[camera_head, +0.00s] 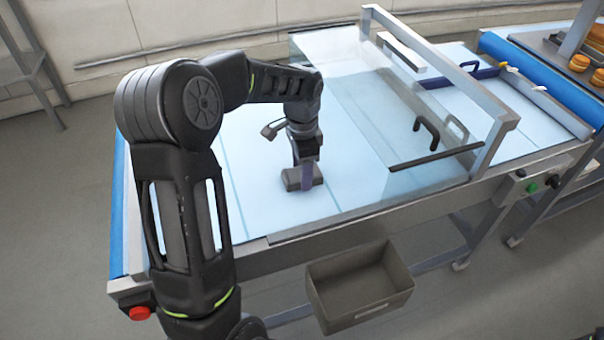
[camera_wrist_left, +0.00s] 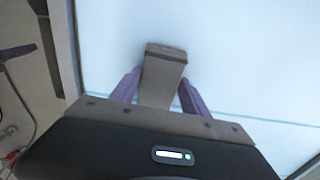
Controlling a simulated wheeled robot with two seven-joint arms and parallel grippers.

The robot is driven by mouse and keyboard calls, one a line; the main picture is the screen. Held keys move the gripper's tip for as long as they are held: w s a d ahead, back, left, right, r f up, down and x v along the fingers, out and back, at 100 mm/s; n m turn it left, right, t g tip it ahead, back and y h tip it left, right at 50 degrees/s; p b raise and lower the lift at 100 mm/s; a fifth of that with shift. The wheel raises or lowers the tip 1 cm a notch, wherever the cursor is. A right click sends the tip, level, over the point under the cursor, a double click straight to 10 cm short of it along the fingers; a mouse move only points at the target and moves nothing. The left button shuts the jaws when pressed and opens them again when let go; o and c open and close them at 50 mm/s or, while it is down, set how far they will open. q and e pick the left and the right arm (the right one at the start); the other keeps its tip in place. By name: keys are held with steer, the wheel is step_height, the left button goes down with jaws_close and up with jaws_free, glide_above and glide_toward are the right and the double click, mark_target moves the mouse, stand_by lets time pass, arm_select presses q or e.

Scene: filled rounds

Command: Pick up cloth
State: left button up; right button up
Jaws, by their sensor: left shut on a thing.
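The cloth (camera_head: 302,178) shows as a small grey folded block at the light blue belt surface (camera_head: 255,205) in the head view. My left gripper (camera_head: 306,170) points down over it and is shut on it. In the left wrist view the grey-brown cloth (camera_wrist_left: 162,72) sits between the two purple fingers (camera_wrist_left: 160,88), one on each side. I cannot tell whether the cloth still touches the belt. My right gripper does not show.
A clear guard (camera_head: 375,100) with a metal frame and black handles stands to the right of the cloth. A grey open bin (camera_head: 360,288) hangs below the front edge. A red button (camera_head: 139,313) is at the near left corner. The belt left of the gripper is clear.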

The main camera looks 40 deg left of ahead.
arm_select(q)
steer(key=shift+r, duration=0.1)
step_height(320, 180, up, 10)
steer(key=b, duration=0.1)
stand_by(0.8)
